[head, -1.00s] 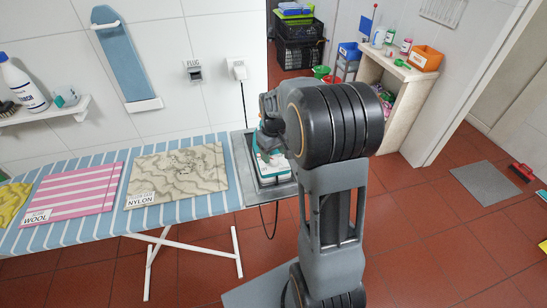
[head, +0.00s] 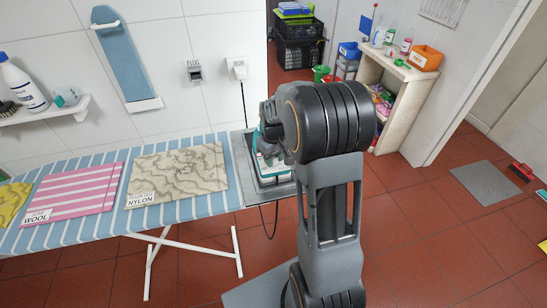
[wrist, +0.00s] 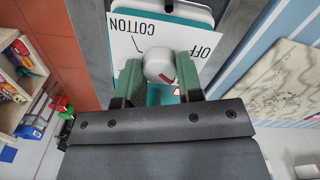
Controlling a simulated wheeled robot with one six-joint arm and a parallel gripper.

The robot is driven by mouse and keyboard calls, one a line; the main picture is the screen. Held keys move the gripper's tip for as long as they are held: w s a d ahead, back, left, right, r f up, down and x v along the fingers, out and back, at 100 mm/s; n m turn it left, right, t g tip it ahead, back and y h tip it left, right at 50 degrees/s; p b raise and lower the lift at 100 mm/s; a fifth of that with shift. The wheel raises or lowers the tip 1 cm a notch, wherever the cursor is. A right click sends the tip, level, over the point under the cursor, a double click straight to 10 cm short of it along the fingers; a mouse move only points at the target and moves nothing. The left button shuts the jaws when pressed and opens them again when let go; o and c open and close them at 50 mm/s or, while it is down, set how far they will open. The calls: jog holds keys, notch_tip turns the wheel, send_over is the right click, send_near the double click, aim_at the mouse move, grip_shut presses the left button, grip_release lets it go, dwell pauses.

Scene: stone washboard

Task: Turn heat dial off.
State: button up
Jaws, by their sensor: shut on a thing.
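The heat dial (wrist: 158,62) is a round pale grey knob with a red mark on its lower right side in the wrist view. It sits by a white label plate (wrist: 127,47) that reads COTTON and OFF, upside down in this view. The red mark points away from both words. My gripper (wrist: 161,74) has its green fingers on both sides of the dial and is shut on it. In the head view, the teal and white iron (head: 270,174) rests at the right end of the ironing board, partly hidden by my arm.
The iron stands on a grey metal rest (head: 240,158). The striped ironing board (head: 110,222) carries a nylon cloth (head: 180,172) and a pink striped wool cloth (head: 72,193). A cord plug (head: 237,69) is on the wall. A shelf unit (head: 400,110) stands at the right.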

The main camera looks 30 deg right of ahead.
jog(key=shift+c, duration=1.4)
jog(key=n, duration=0.4)
jog(key=shift+n, duration=0.3)
jog(key=o, duration=0.9)
notch_tip(320, 180, up, 14)
jog(key=shift+f, duration=0.1)
